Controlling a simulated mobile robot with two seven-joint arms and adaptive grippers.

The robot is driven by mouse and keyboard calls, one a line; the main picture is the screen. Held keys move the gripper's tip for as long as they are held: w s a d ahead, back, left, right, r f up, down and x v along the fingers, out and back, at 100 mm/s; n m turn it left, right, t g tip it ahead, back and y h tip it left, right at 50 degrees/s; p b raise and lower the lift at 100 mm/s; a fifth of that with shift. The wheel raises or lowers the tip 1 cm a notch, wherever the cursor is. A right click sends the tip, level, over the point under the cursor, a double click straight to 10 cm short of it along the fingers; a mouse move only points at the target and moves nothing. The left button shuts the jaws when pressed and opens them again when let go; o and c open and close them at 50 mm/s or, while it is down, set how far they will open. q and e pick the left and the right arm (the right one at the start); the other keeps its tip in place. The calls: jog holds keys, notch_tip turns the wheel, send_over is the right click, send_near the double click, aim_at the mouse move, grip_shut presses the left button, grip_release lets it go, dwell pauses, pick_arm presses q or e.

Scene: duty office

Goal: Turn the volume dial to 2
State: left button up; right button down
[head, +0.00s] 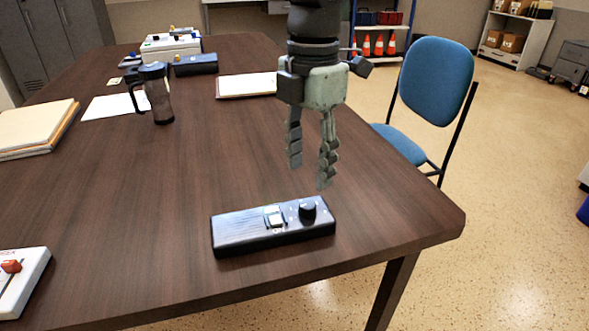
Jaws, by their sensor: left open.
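A dark control box (245,236) lies on the brown table near its front right edge. On its right end is a round black dial (307,210), with small pale marks around it. A white rocker switch (274,216) sits left of the dial. The dial's setting is too small to read. My left gripper (309,172) points down above and behind the box, with its two fingers apart and nothing between them. It is clear of the dial. My right gripper is not in view.
A white box with a red lever (22,278) is at the front left of the table (150,215). A blue chair (435,82) stands right. The table around the dark box is clear.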

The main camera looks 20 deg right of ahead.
aim_at(307, 204)
pick_arm(q)
jog(key=shift+w, duration=0.25)
jog(key=f, duration=0.7)
jog(key=shift+s+f, duration=0.2)
jog(key=shift+f, duration=0.1)
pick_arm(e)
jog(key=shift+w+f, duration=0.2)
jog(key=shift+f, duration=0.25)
pick_arm(q)
jog(key=shift+c, duration=0.5)
grip_shut()
